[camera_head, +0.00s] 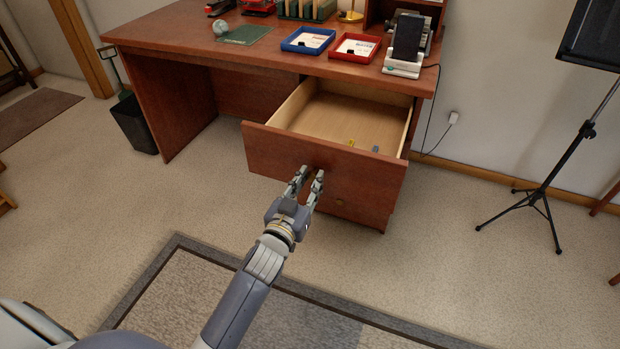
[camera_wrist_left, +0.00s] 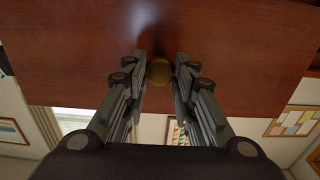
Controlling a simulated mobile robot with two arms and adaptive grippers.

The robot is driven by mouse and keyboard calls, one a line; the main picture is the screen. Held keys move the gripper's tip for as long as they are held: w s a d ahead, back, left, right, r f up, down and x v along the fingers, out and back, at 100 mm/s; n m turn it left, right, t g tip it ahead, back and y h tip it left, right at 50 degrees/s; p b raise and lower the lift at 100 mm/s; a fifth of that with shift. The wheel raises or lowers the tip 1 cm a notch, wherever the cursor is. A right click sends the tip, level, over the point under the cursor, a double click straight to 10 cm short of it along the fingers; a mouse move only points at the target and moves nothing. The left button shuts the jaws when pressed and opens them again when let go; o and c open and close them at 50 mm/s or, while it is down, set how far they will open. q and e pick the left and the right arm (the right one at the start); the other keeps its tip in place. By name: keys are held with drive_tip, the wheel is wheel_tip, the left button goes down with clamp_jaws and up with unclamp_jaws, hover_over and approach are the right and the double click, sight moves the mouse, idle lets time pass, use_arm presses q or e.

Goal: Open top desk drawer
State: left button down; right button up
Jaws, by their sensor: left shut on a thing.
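The top desk drawer (camera_head: 325,171) stands pulled well out of the reddish-brown desk (camera_head: 270,53), its pale wooden inside showing from above. My left gripper (camera_head: 308,177) is at the middle of the drawer front. In the left wrist view, the fingers (camera_wrist_left: 160,72) sit on either side of a round brass knob (camera_wrist_left: 160,70), shut on it. The head view hides this knob behind the fingers. My right gripper is in neither view.
A lower drawer with a brass knob (camera_head: 340,202) sits below. Blue tray (camera_head: 308,41), red tray (camera_head: 354,47) and a phone on a stand (camera_head: 405,45) are on the desktop. A black music stand (camera_head: 550,185) is at right. Carpet in front is clear.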

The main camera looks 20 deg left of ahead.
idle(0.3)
use_arm(q)
drive_tip(key=c, duration=1.3)
unclamp_jaws()
drive_tip(key=s, duration=1.2)
drive_tip(key=shift+a, duration=0.2)
